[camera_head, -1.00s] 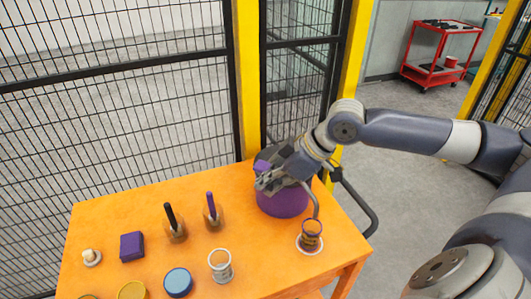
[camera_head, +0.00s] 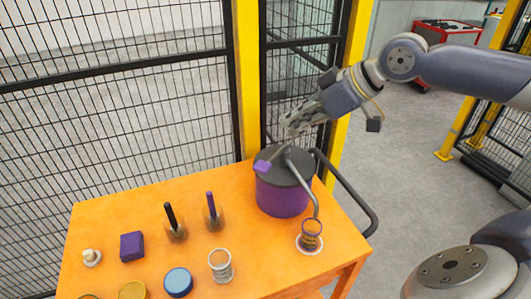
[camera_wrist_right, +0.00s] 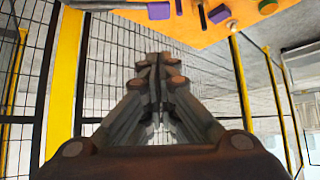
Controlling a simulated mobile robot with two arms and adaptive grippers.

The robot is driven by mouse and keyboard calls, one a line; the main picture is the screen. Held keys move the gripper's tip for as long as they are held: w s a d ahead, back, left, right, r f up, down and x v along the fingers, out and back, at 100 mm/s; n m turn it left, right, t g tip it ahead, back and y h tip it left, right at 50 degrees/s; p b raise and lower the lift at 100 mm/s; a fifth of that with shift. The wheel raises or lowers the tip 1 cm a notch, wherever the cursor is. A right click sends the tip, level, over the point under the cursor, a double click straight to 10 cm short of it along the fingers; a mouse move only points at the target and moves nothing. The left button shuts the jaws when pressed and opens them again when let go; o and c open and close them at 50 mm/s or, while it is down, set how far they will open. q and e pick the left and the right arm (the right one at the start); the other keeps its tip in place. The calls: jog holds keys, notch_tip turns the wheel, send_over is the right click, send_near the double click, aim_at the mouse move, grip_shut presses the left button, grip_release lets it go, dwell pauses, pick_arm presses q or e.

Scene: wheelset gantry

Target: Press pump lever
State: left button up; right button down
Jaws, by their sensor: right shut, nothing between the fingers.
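The pump is a purple drum (camera_head: 281,198) with a dark grey lid, standing at the back right of the orange table. Its lever, with a purple pad (camera_head: 262,166) at the end, sticks out to the left over the lid's edge. A grey spout bends down from the lid toward a glass beaker (camera_head: 311,236) with dark purple content on a white round base. My right gripper (camera_head: 293,124) is in the air above and behind the drum, apart from the lever. Its fingers are shut and empty, and the right wrist view (camera_wrist_right: 153,65) shows them together. My left gripper is not in view.
On the orange table (camera_head: 115,200) stand two dark-handled tools in holders (camera_head: 175,225), a purple block (camera_head: 132,246), a white knob (camera_head: 91,257), a clear jar (camera_head: 221,265) and round lids (camera_head: 178,281). A black handrail (camera_head: 350,190) curves beside the drum. Mesh fencing stands behind.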

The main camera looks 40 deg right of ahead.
jog(key=p, duration=0.2)
send_over(265, 166)
jog(key=s, duration=0.2)
jog(key=shift+f, duration=2.6)
jog(key=shift+w+d+f+p, duration=0.3)
jog(key=shift+w+f+p, duration=0.15)
jog(key=shift+w+p, duration=0.35)
jog(key=shift+w+a+f+p, duration=0.2)
jog(key=shift+a+f+p, duration=0.1)
jog(key=shift+p, duration=0.15)
jog(key=shift+d+f+p, duration=0.1)
jog(key=shift+f+p, duration=0.4)
jog(key=shift+f, duration=1.7)
